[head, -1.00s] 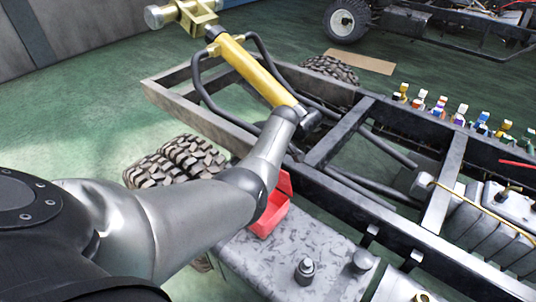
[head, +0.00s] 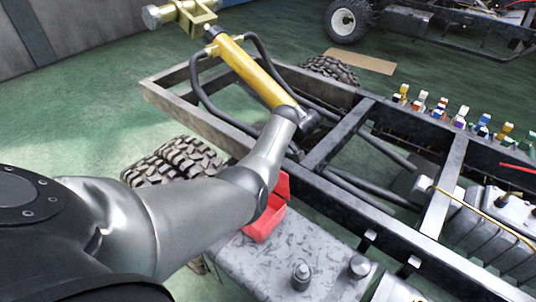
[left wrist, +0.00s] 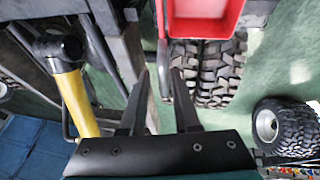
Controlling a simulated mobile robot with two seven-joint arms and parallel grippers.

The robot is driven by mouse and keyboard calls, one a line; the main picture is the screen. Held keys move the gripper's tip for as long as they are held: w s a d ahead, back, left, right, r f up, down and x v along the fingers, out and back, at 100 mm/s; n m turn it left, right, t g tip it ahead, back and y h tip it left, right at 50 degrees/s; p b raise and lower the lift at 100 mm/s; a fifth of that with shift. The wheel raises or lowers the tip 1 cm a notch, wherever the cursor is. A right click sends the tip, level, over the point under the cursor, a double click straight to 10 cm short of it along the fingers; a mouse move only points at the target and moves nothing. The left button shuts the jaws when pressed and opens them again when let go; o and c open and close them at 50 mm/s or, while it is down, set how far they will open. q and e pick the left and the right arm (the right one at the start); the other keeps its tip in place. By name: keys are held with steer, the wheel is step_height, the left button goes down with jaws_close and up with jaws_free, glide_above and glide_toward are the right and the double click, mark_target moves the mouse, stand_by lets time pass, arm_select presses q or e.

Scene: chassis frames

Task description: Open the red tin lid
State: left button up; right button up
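The red tin (head: 262,226) sits on the grey mottled tank top beside the chassis frame. My left forearm covers part of it. Its red lid (head: 283,184) stands raised at the tin's far side, tilted up away from the box. In the left wrist view a red part of the tin (left wrist: 204,22) with a raised rim is at the top edge, cut off by the frame. My right gripper is not in view.
A yellow cylinder (head: 255,75) with dark hoses lies close beyond my left wrist. Dark chassis rails (head: 345,130) run beside the tank (head: 255,272), which carries two round caps. Tyres (head: 180,160) lie left of the frame. Several coloured connectors (head: 440,106) line the far rail.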

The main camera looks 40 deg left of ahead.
arm_select(q)
steer(key=shift+o, duration=0.7)
steer(key=shift+d, duration=0.1)
steer(key=shift+r, duration=0.1)
steer(key=shift+d+r, duration=0.15)
steer(key=shift+r, duration=0.15)
steer(key=p+v, duration=0.4)
steer(key=v, duration=1)
steer(key=shift+r, duration=0.2)
steer(key=shift+s, duration=0.15)
